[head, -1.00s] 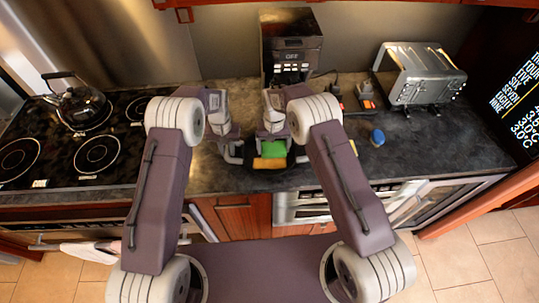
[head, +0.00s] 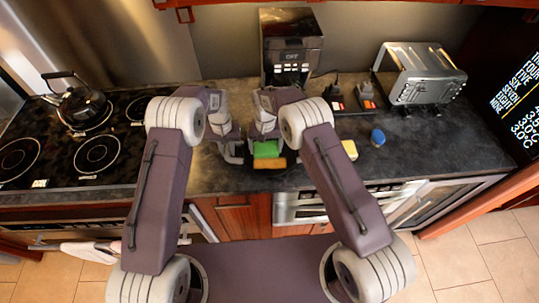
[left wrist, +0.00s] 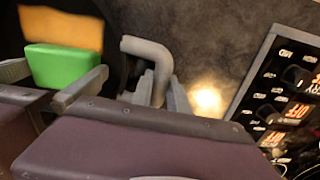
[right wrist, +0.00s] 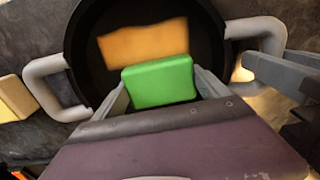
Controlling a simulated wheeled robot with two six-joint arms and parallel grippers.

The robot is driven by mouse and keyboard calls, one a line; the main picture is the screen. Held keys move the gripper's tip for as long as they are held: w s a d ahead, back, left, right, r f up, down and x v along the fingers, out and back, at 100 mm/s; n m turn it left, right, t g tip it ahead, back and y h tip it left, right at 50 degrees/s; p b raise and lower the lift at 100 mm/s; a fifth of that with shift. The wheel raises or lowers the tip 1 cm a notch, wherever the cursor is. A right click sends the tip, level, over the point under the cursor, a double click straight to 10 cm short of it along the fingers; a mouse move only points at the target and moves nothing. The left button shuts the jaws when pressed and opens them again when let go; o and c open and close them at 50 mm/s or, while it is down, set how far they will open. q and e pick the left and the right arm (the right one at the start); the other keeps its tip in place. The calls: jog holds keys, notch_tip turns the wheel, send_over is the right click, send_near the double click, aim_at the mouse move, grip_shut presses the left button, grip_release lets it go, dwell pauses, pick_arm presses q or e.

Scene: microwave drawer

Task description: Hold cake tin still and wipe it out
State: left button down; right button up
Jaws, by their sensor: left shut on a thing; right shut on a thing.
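The cake tin, a round black pan with two grey side handles, shows in the right wrist view (right wrist: 88,30). My left gripper (head: 232,153) is shut on one handle (left wrist: 150,48), the one on the left in the head view. The opposite handle (right wrist: 40,88) is free. My right gripper (right wrist: 160,88) is shut on a green sponge (right wrist: 160,83), held over the tin's inside. An orange patch (right wrist: 145,43) lies in the tin beside the sponge, also visible in the head view (head: 270,163). Whether the sponge touches the tin's floor I cannot tell.
A pale yellow block (head: 349,149) and a blue round thing (head: 378,137) lie right of the tin. A stove with a kettle (head: 78,103) is left. The right countertop is mostly clear.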

aim_at(275, 153)
jog(key=shift+s+d+f, duration=0.1)
jog(key=shift+d, duration=0.65)
jog(key=shift+s+d, duration=0.1)
jog(key=shift+d, duration=1.05)
jog(key=shift+a+r, duration=0.1)
jog(key=shift+r, duration=0.35)
jog(key=shift+s+a, duration=0.1)
jog(key=shift+s, duration=1.25)
jog(key=shift+f, duration=0.35)
